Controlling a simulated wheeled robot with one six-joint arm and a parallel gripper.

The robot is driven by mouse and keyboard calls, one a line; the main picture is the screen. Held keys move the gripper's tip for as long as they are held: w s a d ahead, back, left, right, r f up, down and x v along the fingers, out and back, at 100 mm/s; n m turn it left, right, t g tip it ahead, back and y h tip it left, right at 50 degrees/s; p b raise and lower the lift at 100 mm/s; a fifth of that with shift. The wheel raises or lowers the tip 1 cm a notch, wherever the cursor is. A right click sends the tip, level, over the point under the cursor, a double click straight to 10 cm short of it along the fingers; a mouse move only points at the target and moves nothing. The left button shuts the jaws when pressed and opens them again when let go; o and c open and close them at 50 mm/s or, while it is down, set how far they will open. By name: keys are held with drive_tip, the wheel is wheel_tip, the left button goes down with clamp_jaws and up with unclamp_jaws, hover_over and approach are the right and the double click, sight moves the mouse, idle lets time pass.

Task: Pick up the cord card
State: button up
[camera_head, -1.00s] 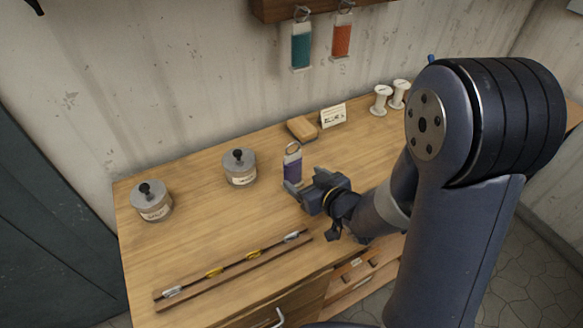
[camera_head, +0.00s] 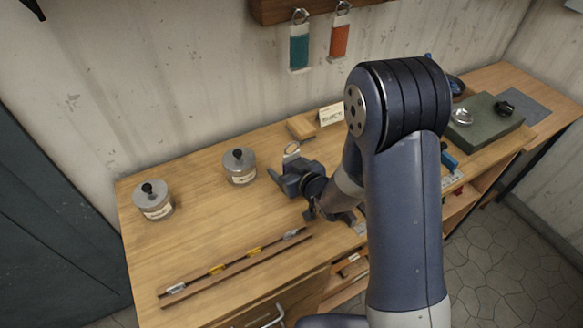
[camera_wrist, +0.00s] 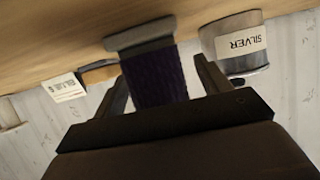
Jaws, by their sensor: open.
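The purple cord card (camera_wrist: 157,82) stands on the bench, with a grey holder or edge piece at its end in the wrist view. My gripper (camera_head: 281,172) is open at the card. In the wrist view one finger is on each side of the card, with a visible gap on the right side; whether the left finger touches it I cannot tell.
A lidded jar (camera_head: 239,167) labelled SILVER is close to the gripper's left, and another jar (camera_head: 154,201) stands farther left. A tan block (camera_head: 300,128) and a small sign (camera_head: 331,115) are behind. Teal (camera_head: 299,47) and orange (camera_head: 339,40) cards hang above. A rack (camera_head: 238,268) lies in front.

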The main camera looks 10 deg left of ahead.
sight(288, 159)
drive_tip(key=shift+c, duration=0.4)
drive_tip(key=c, duration=1)
drive_tip(key=shift+r, duration=0.15)
wheel_tip(288, 159, up, 10)
drive_tip(key=shift+f, duration=0.15)
